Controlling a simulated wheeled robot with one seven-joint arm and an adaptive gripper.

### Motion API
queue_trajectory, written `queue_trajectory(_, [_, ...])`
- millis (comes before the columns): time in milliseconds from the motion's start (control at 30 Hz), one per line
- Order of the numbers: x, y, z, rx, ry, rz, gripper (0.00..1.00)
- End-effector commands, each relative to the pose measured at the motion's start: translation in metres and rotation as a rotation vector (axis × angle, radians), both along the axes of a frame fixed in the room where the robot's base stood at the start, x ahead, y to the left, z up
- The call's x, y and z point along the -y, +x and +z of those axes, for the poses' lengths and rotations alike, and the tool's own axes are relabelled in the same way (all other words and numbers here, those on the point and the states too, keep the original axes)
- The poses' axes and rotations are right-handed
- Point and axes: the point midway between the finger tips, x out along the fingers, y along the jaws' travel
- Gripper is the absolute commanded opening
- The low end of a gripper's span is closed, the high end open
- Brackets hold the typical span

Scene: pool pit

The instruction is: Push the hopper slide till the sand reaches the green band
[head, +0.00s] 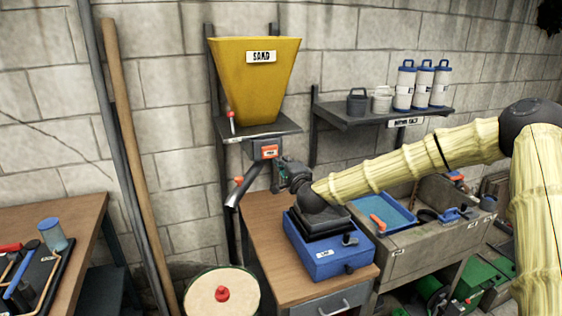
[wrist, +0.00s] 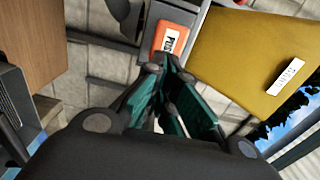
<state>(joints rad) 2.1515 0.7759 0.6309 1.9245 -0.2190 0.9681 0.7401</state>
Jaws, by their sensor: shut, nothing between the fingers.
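The yellow hopper (head: 254,80) labelled SAND stands on a wall shelf; its side also shows in the wrist view (wrist: 235,55). Below it is the slide's orange push plate (head: 269,152), which also shows in the wrist view (wrist: 172,38) with a partly readable label. A grey spout (head: 243,188) slopes down left beneath it. My gripper (head: 277,178) is shut and empty, just below the plate. In the wrist view my gripper's fingertips (wrist: 166,62) are close to the plate's lower edge; I cannot tell if they touch. I see no sand and cannot make out a green band.
A round cream-topped drum (head: 222,291) with a red knob and green rim stands below the spout. A blue box (head: 325,258) sits on the wooden bench (head: 262,215) under my arm. A shelf (head: 385,114) with canisters is at right, above a sink (head: 425,233).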

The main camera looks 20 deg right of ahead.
Motion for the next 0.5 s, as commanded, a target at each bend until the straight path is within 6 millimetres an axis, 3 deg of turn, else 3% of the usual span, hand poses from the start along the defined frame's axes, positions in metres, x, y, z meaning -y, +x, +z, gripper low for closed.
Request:
queue_trajectory(200, [0.003, -0.03, -0.001, 0.0, 0.002, -0.002, 0.0])
queue_trajectory(500, [0.005, -0.042, 0.0, 0.0, 0.001, -0.003, 0.0])
